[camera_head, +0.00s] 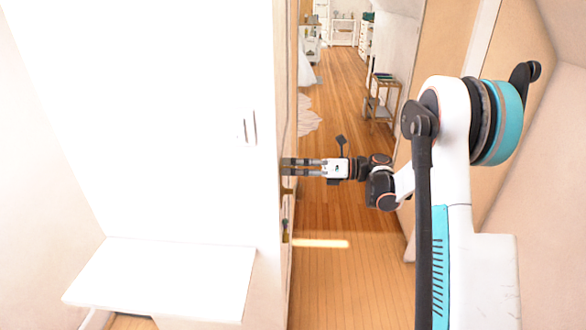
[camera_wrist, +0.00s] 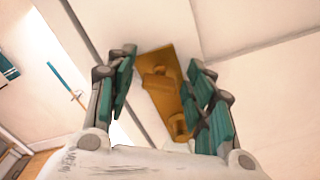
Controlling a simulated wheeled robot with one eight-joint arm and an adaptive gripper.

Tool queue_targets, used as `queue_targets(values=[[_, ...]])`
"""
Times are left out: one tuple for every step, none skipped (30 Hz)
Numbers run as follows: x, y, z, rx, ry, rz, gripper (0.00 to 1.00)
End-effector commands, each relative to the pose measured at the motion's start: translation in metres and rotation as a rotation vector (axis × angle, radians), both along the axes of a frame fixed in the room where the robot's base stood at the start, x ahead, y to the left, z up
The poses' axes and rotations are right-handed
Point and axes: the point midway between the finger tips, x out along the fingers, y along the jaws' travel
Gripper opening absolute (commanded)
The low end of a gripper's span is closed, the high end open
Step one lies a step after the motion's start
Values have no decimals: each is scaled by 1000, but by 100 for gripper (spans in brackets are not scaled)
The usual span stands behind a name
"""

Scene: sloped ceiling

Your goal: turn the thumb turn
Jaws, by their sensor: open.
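A brass plate (camera_wrist: 172,64) is fixed to a pale door face in the wrist view. A raised brass piece, apparently the thumb turn (camera_wrist: 158,83), stands out from its middle, and a rounder brass part (camera_wrist: 179,127) sits lower on it. My gripper (camera_wrist: 161,64) is open, with one finger on each side of the plate and a gap to the raised piece on both sides. In the head view my gripper (camera_head: 286,167) points left at the door (camera_head: 288,110), its fingertips close to the door. The thumb turn cannot be made out there.
A bright white cabinet or wall panel (camera_head: 170,120) fills the left, with a white shelf (camera_head: 165,275) low down. Wooden floor (camera_head: 335,270) runs along the passage to a far room. A small wooden rack (camera_head: 381,100) stands behind my arm, and a wall lies to the right.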

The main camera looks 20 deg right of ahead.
Motion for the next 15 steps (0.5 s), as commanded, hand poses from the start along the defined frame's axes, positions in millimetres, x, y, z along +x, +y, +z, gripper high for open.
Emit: queue_targets(values=[[0, 0, 0, 0, 0, 0, 48], [0, 0, 0, 0, 0, 0, 48], [0, 0, 0, 0, 0, 0, 39], [0, 0, 0, 0, 0, 0, 32], [0, 0, 0, 0, 0, 0, 26], [0, 0, 0, 0, 0, 0, 17], [0, 0, 0, 0, 0, 0, 10], [0, 0, 0, 0, 0, 0, 4], [0, 0, 0, 0, 0, 0, 4], [0, 0, 0, 0, 0, 0, 4], [0, 0, 0, 0, 0, 0, 4], [0, 0, 0, 0, 0, 0, 4], [0, 0, 0, 0, 1, 0, 4], [0, 0, 0, 1, 3, 0, 4], [0, 0, 0, 2, 6, 0, 4]])
